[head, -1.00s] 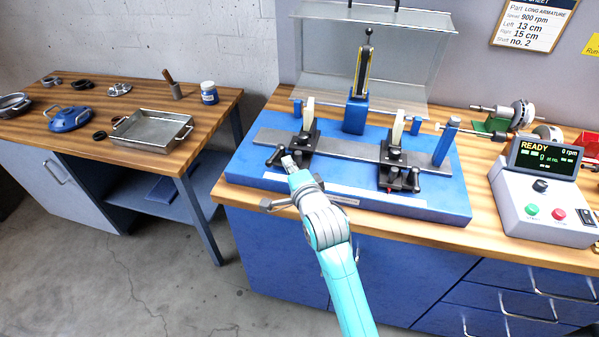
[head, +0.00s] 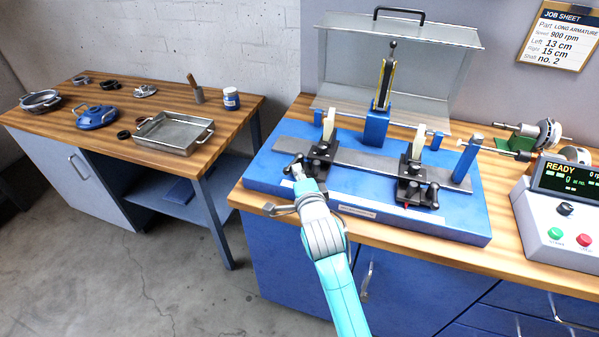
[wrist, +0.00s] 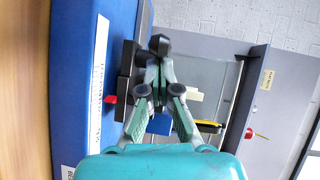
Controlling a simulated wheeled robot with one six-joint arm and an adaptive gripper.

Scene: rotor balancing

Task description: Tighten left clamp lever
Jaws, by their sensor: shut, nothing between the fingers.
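The left clamp (head: 319,160) is a black block with a cream upright, standing on the grey rail of the blue balancing base. Its lever is mostly hidden behind my gripper in the head view. In the wrist view a dark lever knob (wrist: 159,44) shows just beyond my fingertips, beside the black clamp body (wrist: 127,68) with a red pointer (wrist: 110,99). My gripper (head: 298,166) is shut and empty at the front left of the left clamp. It also shows in the wrist view (wrist: 158,78); I cannot tell whether it touches the knob.
The right clamp (head: 411,170) with its lever (head: 431,194) stands further along the rail (head: 352,159). A clear guard (head: 350,60) is behind. The control box (head: 560,220) reads READY. A side table with a metal tray (head: 172,133) stands left.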

